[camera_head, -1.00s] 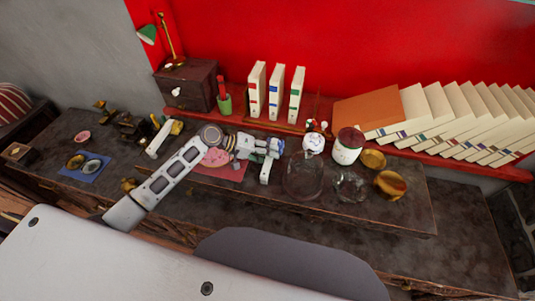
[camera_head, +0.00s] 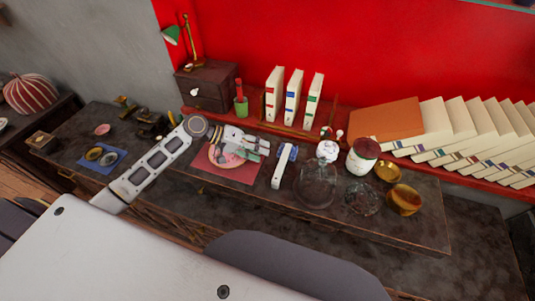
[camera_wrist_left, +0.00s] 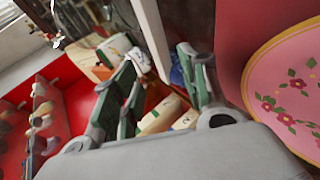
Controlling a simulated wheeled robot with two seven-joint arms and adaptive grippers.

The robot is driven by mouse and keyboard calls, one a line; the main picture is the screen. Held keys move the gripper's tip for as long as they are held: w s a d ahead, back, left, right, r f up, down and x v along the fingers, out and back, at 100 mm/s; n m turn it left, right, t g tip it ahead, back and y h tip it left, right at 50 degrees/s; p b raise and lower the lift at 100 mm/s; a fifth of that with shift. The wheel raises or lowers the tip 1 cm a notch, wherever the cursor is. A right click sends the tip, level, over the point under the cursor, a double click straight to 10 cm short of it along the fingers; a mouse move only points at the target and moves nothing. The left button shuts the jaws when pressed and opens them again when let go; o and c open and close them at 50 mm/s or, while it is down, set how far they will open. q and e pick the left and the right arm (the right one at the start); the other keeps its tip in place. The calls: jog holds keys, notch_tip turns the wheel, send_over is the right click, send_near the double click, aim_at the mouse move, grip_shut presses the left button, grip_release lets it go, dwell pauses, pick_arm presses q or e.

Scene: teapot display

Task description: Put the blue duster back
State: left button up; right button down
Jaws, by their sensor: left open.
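The blue duster (camera_head: 280,171) is in the head view, on the raised dark shelf right of the red mat. It has a long pale handle and a blue part at its far end. My left gripper (camera_head: 264,146) is open and empty, just left of the duster and apart from it, above the mat. In the left wrist view its green-padded fingers (camera_wrist_left: 160,64) are spread. A pale bar (camera_wrist_left: 150,36) and a bit of blue (camera_wrist_left: 177,72) show beyond them, probably the duster. My right gripper is not in view.
A pink flowered plate (camera_wrist_left: 288,85) lies on the red mat (camera_head: 238,173) under my left gripper. Glass vessels (camera_head: 316,187), a white jar (camera_head: 361,160) and a brass pot (camera_head: 403,200) stand to the right. White books (camera_head: 293,97) and a wooden box (camera_head: 207,88) are behind.

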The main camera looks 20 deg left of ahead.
pick_arm(q)
jog(key=shift+v, duration=1.2)
jog(key=shift+a, duration=0.1)
